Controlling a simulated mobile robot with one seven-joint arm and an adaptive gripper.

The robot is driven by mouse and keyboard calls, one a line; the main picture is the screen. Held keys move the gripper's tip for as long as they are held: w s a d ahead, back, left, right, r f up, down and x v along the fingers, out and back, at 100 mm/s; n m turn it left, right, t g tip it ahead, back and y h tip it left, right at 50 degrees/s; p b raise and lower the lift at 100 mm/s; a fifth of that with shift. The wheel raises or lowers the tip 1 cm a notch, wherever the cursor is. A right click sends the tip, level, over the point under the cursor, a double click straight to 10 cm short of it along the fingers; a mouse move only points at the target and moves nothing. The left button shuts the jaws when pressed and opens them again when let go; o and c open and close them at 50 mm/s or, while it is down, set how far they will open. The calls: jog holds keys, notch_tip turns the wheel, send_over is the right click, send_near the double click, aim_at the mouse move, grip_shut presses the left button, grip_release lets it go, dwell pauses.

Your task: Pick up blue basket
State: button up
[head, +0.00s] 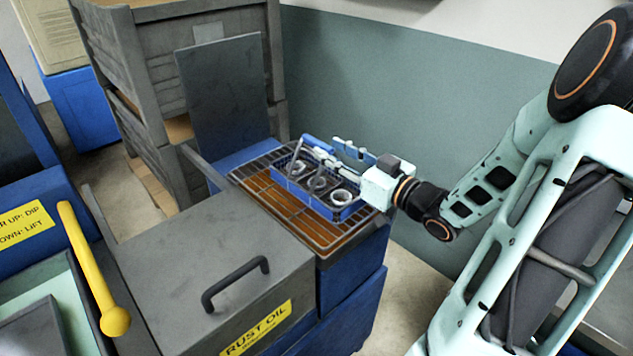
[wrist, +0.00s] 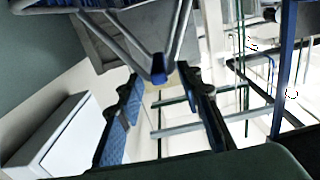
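The blue basket (head: 346,213) sits on a wire rack over an orange-brown surface. Metal rings (head: 342,196) lie in it, and thin grey handle bars rise from it. My gripper (head: 323,149) reaches in from the right, just above the basket, and partly hides its back and handle. In the wrist view the two fingers (wrist: 160,82) stand apart, with a clear gap between them. Grey handle bars meet at a blue grip (wrist: 158,70), which shows between the fingertips. I cannot tell whether the grip lies fully between the fingers or just beyond them.
The wire rack (head: 262,186) tops a blue tank. A grey lidded box (head: 190,265) marked "RUST OIL" stands in front left. An upright dark panel (head: 222,95) and grey crates (head: 135,70) stand behind. A yellow lever (head: 88,260) is at the left.

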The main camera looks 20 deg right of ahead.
aim_at(303, 135)
jog(key=x, duration=0.5)
jog(key=shift+w+a, duration=0.1)
jog(key=shift+w, duration=0.15)
grip_shut()
